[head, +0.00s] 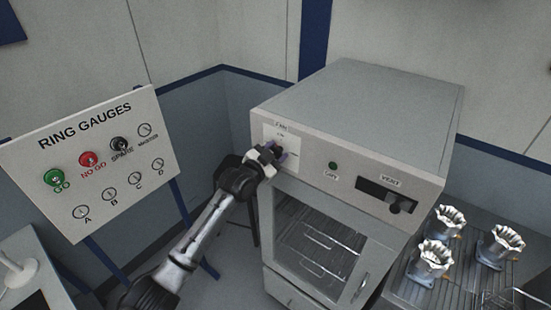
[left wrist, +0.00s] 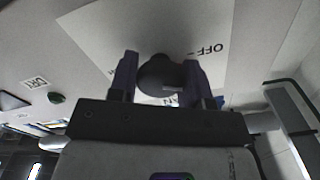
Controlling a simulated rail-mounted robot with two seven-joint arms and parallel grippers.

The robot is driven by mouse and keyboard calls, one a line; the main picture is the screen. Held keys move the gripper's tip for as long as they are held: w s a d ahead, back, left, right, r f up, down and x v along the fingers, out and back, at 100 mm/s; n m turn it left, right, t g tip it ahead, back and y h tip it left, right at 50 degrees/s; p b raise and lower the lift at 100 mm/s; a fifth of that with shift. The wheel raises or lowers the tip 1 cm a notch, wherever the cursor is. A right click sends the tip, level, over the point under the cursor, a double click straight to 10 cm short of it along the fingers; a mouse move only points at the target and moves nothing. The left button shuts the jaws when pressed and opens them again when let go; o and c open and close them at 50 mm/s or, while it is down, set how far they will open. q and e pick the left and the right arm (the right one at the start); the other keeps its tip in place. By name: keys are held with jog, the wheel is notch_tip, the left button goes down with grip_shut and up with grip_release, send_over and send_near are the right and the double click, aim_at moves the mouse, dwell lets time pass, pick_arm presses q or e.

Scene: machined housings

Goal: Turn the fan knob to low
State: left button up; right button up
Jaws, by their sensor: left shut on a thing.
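The fan knob (left wrist: 160,76) is a dark round knob on a white label plate (left wrist: 100,30) on the oven's front panel. In the left wrist view my left gripper (left wrist: 160,85) has one finger on each side of the knob and is shut on it. An "OFF" marking shows on the plate beside the knob. In the head view my left gripper (head: 268,154) covers most of the knob, below the "FAN" label (head: 281,126). I cannot read the knob's pointer. My right gripper is in neither view.
The oven (head: 350,100) also carries a green "DRY" button (head: 332,166) and a "VENT" slider (head: 398,207). Its glass door (head: 318,243) is closed. Several machined housings (head: 434,258) stand on a rack at the right. A ring gauge board (head: 90,205) stands at the left.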

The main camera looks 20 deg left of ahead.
pick_arm(q)
jog(key=shift+m, duration=1)
jog(key=m, duration=0.2)
jog(key=shift+m, duration=0.3)
jog(key=m+p, duration=0.1)
jog(key=m, duration=0.4)
jog(key=shift+r+m, duration=0.1)
jog(key=shift+m, duration=0.3)
jog(key=shift+m+p, duration=0.45)
jog(key=shift+m, duration=0.45)
jog(key=o, duration=0.9)
